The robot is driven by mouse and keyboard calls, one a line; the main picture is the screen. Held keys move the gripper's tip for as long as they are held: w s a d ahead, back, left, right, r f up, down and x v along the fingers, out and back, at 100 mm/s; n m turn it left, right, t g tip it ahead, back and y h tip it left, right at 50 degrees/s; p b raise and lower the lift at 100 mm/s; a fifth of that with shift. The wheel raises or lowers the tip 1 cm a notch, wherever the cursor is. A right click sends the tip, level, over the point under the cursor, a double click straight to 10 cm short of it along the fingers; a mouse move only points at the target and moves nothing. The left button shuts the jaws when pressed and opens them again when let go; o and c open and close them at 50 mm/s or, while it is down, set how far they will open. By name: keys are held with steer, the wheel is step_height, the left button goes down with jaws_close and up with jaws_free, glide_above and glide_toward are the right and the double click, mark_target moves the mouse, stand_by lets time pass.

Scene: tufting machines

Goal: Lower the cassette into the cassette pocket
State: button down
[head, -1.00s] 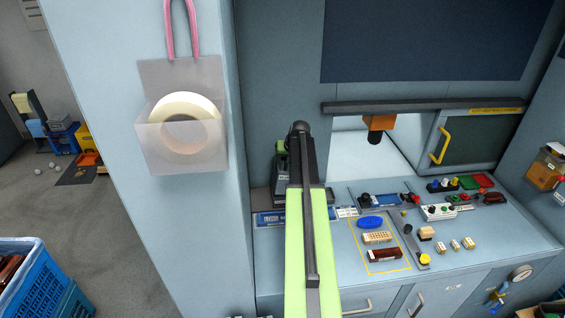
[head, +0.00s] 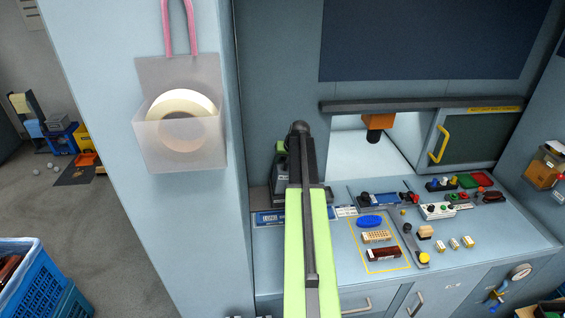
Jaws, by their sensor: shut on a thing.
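My green and dark arm rises through the middle of the head view and covers what lies behind it. My gripper and its fingertips do not show, so whatever it holds is hidden. A dark red-brown block like a cassette (head: 384,254) lies on the counter inside a yellow outline, right of my arm. I cannot tell whether it is the task's cassette. I cannot make out the cassette pocket; part of the counter and a dark device (head: 280,175) behind my arm are partly covered.
A blue oval (head: 369,221) and a tan perforated block (head: 376,236) share the yellow outline. An orange-brown head (head: 376,122) hangs above the counter (head: 285,262). A clear holder with a tape roll (head: 180,150) is on the left column. A blue crate (head: 35,270) stands lower left.

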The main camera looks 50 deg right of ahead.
steer(key=shift+f+b, duration=1.7)
steer(key=shift+f, duration=0.1)
steer(key=c, duration=0.6)
jaws_free()
steer(key=shift+r, duration=0.1)
steer(key=shift+o, duration=0.2)
steer(key=p+v, duration=1.5)
steer(key=v, duration=0.2)
steer(key=shift+r, duration=0.15)
steer(key=shift+s, duration=0.15)
